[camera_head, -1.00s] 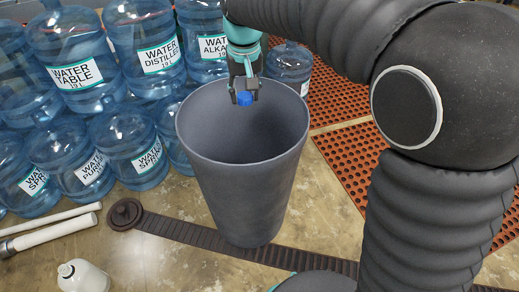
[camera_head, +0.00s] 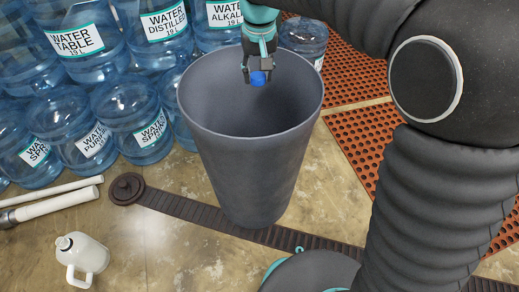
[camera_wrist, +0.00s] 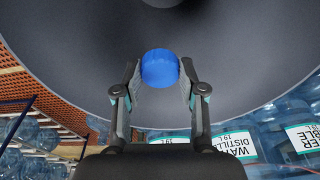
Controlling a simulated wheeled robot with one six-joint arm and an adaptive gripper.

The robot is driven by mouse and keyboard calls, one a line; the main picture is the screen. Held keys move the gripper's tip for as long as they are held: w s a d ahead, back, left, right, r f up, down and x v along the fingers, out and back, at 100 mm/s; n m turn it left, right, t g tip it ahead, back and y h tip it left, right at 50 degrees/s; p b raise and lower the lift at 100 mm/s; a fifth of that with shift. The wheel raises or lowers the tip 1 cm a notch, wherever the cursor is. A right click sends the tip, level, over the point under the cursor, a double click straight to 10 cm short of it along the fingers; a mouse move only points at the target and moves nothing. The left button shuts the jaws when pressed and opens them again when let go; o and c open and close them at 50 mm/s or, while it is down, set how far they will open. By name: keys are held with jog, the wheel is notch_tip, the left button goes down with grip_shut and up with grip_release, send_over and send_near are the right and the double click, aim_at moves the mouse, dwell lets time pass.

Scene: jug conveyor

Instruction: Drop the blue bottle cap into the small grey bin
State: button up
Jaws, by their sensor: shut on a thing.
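The blue bottle cap (camera_head: 258,78) is held between the fingertips of my gripper (camera_head: 259,76) in the head view. The grey bin (camera_head: 248,165) stands upright on the floor with its open top facing up. My gripper points down over the bin's opening, near its far side. In the wrist view the blue cap (camera_wrist: 160,68) sits between the two fingers of my gripper (camera_wrist: 160,80), with the dark grey inside of the bin (camera_wrist: 235,70) beyond it. The bin's bottom is hidden by its near wall in the head view.
Large blue water jugs (camera_head: 137,120) are stacked behind and left of the bin. A white jug (camera_head: 82,258) and white pipes (camera_head: 60,203) lie to the left. A dark strip (camera_head: 180,207) crosses the floor, and an orange perforated mat (camera_head: 350,75) lies at right.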

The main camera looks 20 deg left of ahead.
jog(key=o, duration=0.8)
jog(key=shift+c, duration=0.2)
notch_tip(320, 180, up, 12)
jog(key=s, duration=0.1)
jog(key=shift+s+d, duration=0.35)
jog(key=shift+d, duration=0.05)
jog(key=shift+w, duration=0.1)
